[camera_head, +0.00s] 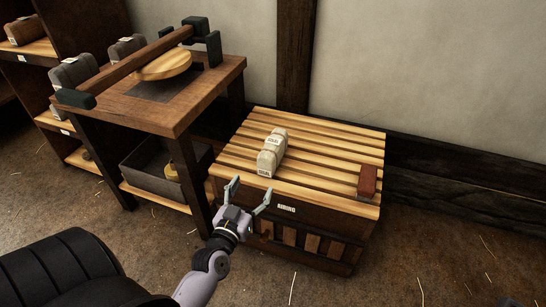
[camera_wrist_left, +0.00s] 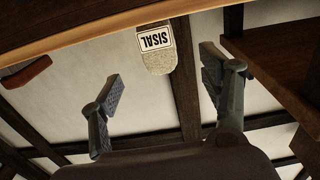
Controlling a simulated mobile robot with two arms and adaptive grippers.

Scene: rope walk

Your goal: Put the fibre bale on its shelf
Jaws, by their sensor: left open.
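A pale fibre bale (camera_head: 271,153) with white labels lies on the slatted top of a low wooden chest (camera_head: 329,146). In the left wrist view the bale (camera_wrist_left: 155,60) shows a label reading SISAL, upside down in that picture. My left gripper (camera_head: 247,187) is open and empty at the chest's front edge, just in front of the bale's near end and apart from it. Its two fingers (camera_wrist_left: 166,85) show on either side of the bale's end in the left wrist view. The shelf unit (camera_head: 72,17) stands at the far left with darker bales on it. My right gripper is not in view.
A red-brown block (camera_head: 368,181) lies at the chest's right front corner. A wooden table (camera_head: 196,99) with a beam and a round wooden disc (camera_head: 164,66) stands left of the chest. A grey bin (camera_head: 150,172) sits below it. The floor (camera_head: 440,255) at the right is mostly clear.

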